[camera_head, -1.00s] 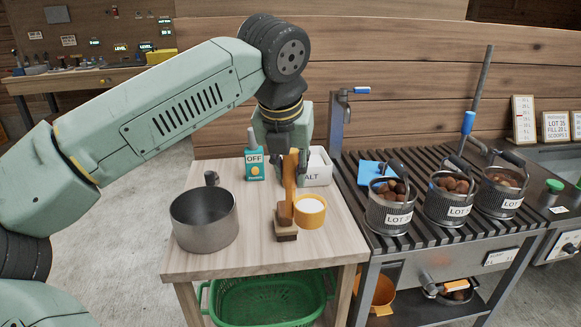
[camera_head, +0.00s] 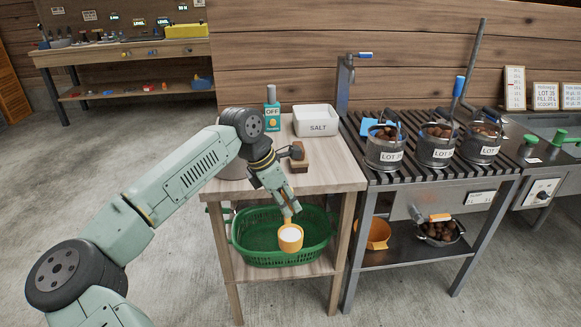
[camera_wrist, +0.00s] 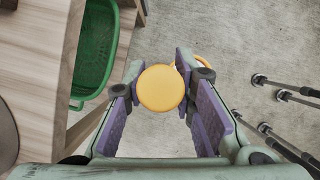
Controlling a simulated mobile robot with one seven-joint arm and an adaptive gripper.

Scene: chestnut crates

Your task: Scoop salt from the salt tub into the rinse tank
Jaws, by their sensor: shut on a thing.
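My gripper (camera_head: 288,213) is shut on the upright handle of an orange scoop (camera_head: 290,240), out in front of the wooden table's front edge. White salt fills the scoop's cup, which looks level. In the wrist view the round handle end (camera_wrist: 160,88) sits between the fingers (camera_wrist: 158,92), with part of the orange cup rim beyond. The white salt tub (camera_head: 317,127), labelled SALT, stands at the table's back; its contents are hard to see. A grey basin (camera_head: 535,124) at the right edge may be the rinse tank; its inside is mostly out of view.
A green basket (camera_head: 323,247) sits on the lower shelf. Three chestnut buckets stand on the slatted rack (camera_head: 400,175). The floor in front is clear.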

